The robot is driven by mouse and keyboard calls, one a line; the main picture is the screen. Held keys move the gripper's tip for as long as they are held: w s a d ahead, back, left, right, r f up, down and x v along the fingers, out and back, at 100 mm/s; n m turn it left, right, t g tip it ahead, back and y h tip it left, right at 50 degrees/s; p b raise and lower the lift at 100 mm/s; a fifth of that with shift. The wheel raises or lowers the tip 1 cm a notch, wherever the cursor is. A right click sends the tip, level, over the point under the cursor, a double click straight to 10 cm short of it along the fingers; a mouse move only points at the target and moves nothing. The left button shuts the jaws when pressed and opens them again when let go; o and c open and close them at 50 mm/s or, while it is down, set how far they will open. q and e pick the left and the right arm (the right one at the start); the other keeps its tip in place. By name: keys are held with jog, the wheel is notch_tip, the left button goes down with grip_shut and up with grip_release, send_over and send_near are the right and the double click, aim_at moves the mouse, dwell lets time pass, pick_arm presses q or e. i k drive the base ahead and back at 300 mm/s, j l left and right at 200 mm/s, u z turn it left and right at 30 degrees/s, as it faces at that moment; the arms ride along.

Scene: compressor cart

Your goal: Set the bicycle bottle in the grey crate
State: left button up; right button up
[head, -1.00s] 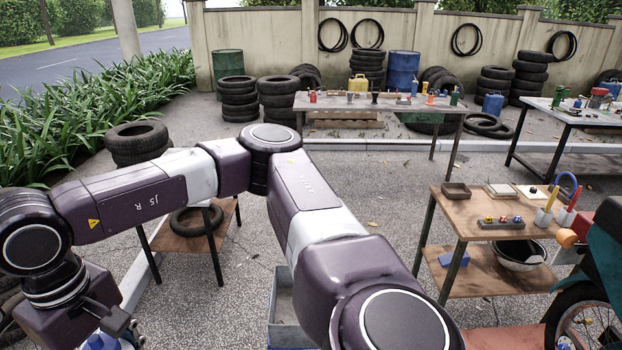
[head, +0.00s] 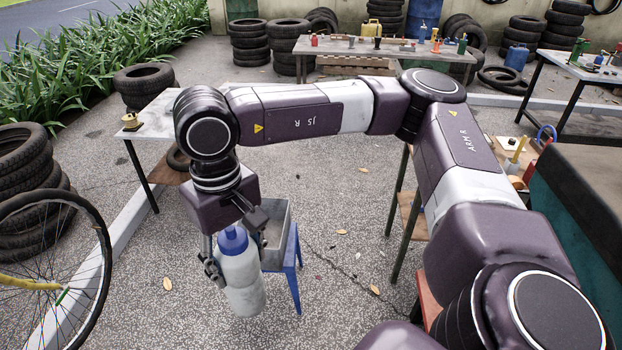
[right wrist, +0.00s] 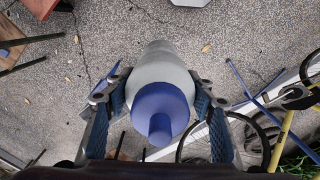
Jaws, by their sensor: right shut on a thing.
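The bicycle bottle (head: 241,278), pale grey-white with a blue cap, hangs roughly upright in my right gripper (head: 237,258). The gripper is shut around its upper body. In the right wrist view the bottle (right wrist: 160,75) is between the two finger pads, with the blue cap toward the camera. The grey crate (head: 276,225) sits on a blue stand, just behind and right of the bottle in the head view. The bottle and gripper hide part of the crate. The bottle appears outside the crate. My left gripper is not in view.
A bicycle wheel (head: 95,265) and stacked tyres (head: 30,190) stand at the left. A white-topped table (head: 155,122) is behind my right wrist. A wooden-topped bench is partly hidden behind my right arm. Paved floor (head: 330,260) right of the crate is open.

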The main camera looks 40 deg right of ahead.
aim_at(270, 231)
jog(key=i+z, duration=0.55)
jog(key=z, duration=0.25)
jog(key=i+j+z, duration=0.25)
jog(key=z, duration=0.15)
jog(key=i+j, duration=1.2)
jog(key=i, duration=0.1)
